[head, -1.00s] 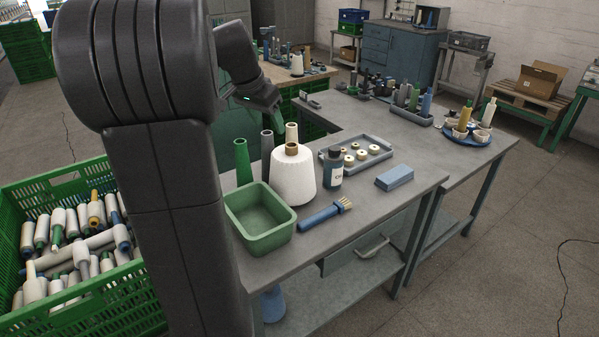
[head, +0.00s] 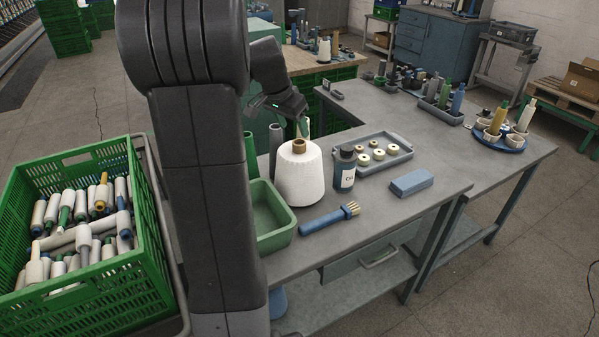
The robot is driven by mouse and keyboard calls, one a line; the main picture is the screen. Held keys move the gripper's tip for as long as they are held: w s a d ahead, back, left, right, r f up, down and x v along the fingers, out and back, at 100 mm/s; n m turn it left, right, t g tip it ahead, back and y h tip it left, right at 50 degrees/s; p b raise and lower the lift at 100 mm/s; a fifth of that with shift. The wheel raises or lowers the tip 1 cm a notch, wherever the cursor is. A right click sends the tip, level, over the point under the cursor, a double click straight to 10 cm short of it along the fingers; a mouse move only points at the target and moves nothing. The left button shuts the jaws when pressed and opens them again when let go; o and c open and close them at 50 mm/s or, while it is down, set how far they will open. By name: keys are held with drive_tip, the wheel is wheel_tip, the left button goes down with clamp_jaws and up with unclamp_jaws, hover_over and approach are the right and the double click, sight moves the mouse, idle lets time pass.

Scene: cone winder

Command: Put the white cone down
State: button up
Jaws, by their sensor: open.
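A large white yarn cone (head: 300,178) with a brown tube top stands upright on the grey workbench (head: 390,215). A slimmer cream-white cone (head: 305,126) stands behind it, its lower part hidden by the yarn cone. My gripper (head: 282,108) is open, above the bench behind the yarn cone and close to the top of the cream cone. I cannot tell whether a finger touches the cream cone. My gripper is clear of the yarn cone.
A grey cone (head: 275,150) and a green tub (head: 272,222) crowd the left side. A dark bottle (head: 345,170), a tray of rings (head: 398,154), a brush (head: 326,218) and a blue block (head: 411,183) stand to the right. The front right of the bench is bare.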

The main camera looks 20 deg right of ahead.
sight(299, 142)
drive_tip(key=shift+s+p+x, duration=0.1)
drive_tip(key=shift+p+x, duration=0.2)
drive_tip(key=shift+x, duration=1.25)
drive_tip(key=shift+s+p+x, duration=0.15)
drive_tip(key=shift+p+x, duration=0.15)
drive_tip(key=shift+x, duration=1.25)
clamp_jaws()
drive_tip(key=shift+r, duration=0.1)
